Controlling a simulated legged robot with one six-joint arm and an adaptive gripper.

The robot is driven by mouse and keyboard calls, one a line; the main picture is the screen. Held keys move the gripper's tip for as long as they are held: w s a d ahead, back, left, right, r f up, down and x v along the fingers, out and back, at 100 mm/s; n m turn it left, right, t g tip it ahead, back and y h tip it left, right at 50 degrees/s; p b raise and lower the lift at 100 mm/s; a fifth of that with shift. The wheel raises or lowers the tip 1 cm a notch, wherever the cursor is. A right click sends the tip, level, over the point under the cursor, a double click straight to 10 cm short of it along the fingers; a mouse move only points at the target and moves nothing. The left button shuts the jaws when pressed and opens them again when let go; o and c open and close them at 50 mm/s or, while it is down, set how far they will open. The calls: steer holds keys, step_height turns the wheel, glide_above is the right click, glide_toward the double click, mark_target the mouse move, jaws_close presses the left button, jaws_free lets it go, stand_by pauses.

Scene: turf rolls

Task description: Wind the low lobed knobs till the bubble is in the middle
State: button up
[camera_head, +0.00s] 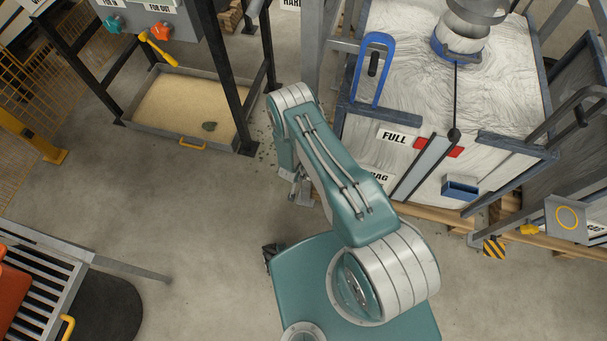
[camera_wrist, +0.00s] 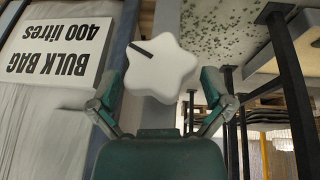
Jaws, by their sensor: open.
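A white, star-shaped lobed knob (camera_wrist: 161,70) with a short dark line on its upper left lobe shows in the wrist view. My gripper (camera_wrist: 165,95) is open, with one finger on each side of the knob. I cannot tell whether either finger touches it. In the head view my arm hides this knob and most of my gripper. I cannot make out a bubble in either view.
A bulk bag (camera_head: 405,65) in a dark frame stands at the right, its sign (camera_wrist: 55,52) close left in the wrist view. A sand tray (camera_head: 185,108) lies under the panel stand. Slatted rack (camera_head: 40,285) at lower left. The floor (camera_head: 150,200) between is clear.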

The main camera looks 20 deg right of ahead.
steer(key=shift+w+d+f, duration=0.2)
steer(key=shift+f, duration=0.45)
steer(key=c, duration=0.9)
steer(key=shift+o, duration=0.2)
steer(key=shift+t+y, duration=0.4)
steer(key=shift+y, duration=0.3)
steer(key=shift+d+m+t+y, duration=0.15)
steer(key=shift+m+t+y, duration=0.5)
steer(key=shift+y, duration=0.85)
steer(key=m+t+y, duration=0.1)
steer(key=t+y, duration=0.2)
steer(key=y, duration=0.1)
steer(key=shift+s+t, duration=0.1)
steer(key=shift+t, duration=0.25)
steer(key=shift+d+y, duration=0.1)
steer(key=shift+y, duration=0.2)
